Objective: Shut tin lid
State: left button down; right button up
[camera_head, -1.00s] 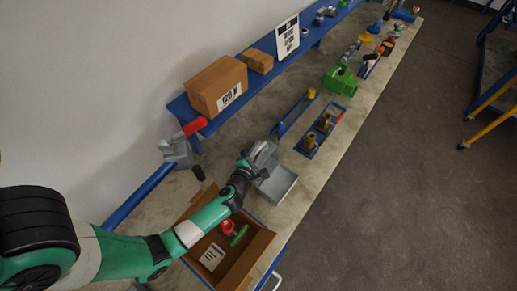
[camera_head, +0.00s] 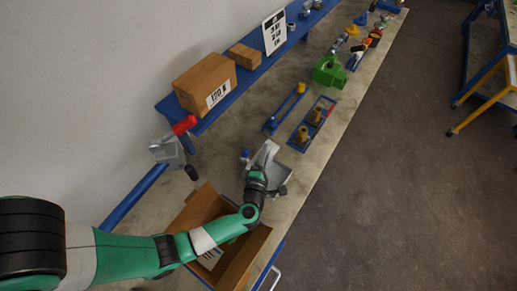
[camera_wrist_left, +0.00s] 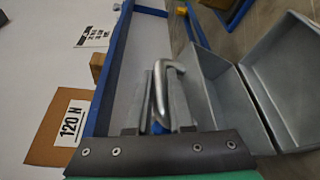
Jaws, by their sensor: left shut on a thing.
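The grey metal tin (camera_head: 281,171) stands on the bench in the head view, partly hidden by my left wrist. Its lid (camera_head: 267,151) is raised, a pale panel tilted up from the tin. In the left wrist view, the tin (camera_wrist_left: 290,75) is open on the right, and the lid (camera_wrist_left: 222,90) stands up beside it. My left gripper (camera_wrist_left: 155,115) is shut around a bent metal handle (camera_wrist_left: 161,85), seemingly the lid's. In the head view the left gripper's (camera_head: 260,168) fingertips are hard to make out. My right gripper is not in view.
An open cardboard box (camera_head: 246,262) lies under my left arm. A blue shelf (camera_head: 208,123) with a carton (camera_head: 204,84) runs along the wall. Blue-based fixtures (camera_head: 312,124) and a green part (camera_head: 329,71) lie beyond the tin.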

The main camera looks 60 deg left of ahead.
pick_arm(q)
jog(key=shift+w+d+m, duration=0.25)
jog(key=shift+d+m, duration=0.05)
jog(key=shift+d, duration=0.15)
jog(key=shift+w+d+f, duration=0.15)
jog(key=shift+w+d, duration=0.15)
jog(key=shift+d, duration=0.45)
jog(key=c, duration=0.8)
grip_release()
